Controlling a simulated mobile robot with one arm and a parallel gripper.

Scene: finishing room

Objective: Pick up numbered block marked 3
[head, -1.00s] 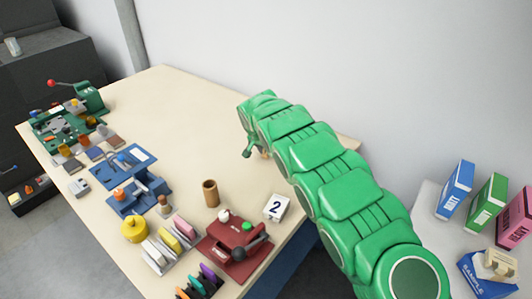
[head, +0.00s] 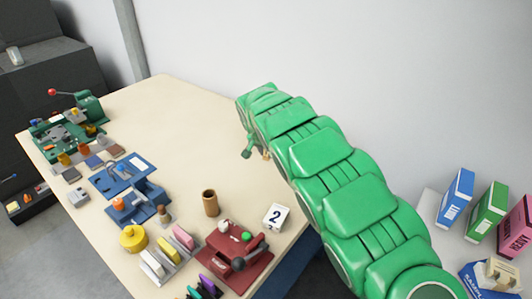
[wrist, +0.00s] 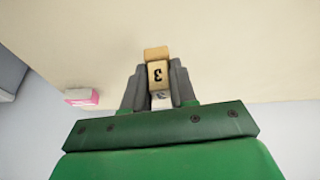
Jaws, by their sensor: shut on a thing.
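The wooden block marked 3 (wrist: 157,73) sits between the two grey fingers of my gripper (wrist: 159,88) in the wrist view, and the fingers are shut on it. Its number shows upside down there. In the head view my gripper (head: 256,155) is over the far right part of the table, and my green arm hides most of it. Only a small tan bit of the block shows beside the fingers in that view. Whether the block touches the table is hard to tell.
On the cream table (head: 180,110), a white block marked 2 (head: 276,217) stands near the right edge. A brown cup (head: 210,203), a red device (head: 238,254) and a blue device (head: 141,205) stand nearby. Several cartons (head: 487,209) stand at right. The table's far middle is clear.

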